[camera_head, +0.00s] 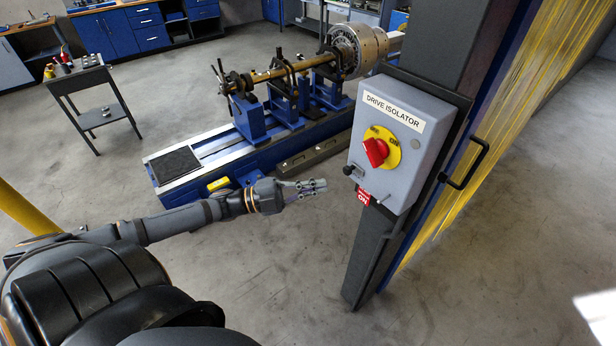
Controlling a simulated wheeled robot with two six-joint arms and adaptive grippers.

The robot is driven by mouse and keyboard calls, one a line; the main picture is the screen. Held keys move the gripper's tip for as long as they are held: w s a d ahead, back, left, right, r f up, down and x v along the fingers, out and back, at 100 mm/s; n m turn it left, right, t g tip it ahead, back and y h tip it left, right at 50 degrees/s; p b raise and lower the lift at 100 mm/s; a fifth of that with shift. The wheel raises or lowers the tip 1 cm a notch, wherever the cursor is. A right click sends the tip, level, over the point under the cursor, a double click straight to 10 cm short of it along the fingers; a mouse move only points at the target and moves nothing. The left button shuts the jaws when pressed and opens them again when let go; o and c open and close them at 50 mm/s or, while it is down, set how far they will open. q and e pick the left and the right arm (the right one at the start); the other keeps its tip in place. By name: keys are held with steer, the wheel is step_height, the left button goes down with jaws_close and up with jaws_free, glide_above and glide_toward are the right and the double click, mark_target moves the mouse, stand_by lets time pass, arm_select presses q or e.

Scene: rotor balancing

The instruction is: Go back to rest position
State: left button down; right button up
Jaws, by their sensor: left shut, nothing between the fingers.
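My left arm reaches in from the lower left. Its gripper (309,188) is shut and empty, in the air just left of the drive isolator box (405,112). The grey box is mounted on a dark post and carries a red rotary switch (376,152) on a yellow plate. A small black knob and a red tag (363,197) sit at its lower left. The gripper appears apart from the box. My right gripper does not show.
The blue balancing machine (262,155) with a rotor shaft stands behind my left arm. The dark post (368,262) and a yellow strip curtain (500,130) stand on the right. A small cart (85,80) is at upper left. Open floor lies below the gripper.

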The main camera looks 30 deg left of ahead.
arm_select(q)
steer(key=shift+v, duration=0.9)
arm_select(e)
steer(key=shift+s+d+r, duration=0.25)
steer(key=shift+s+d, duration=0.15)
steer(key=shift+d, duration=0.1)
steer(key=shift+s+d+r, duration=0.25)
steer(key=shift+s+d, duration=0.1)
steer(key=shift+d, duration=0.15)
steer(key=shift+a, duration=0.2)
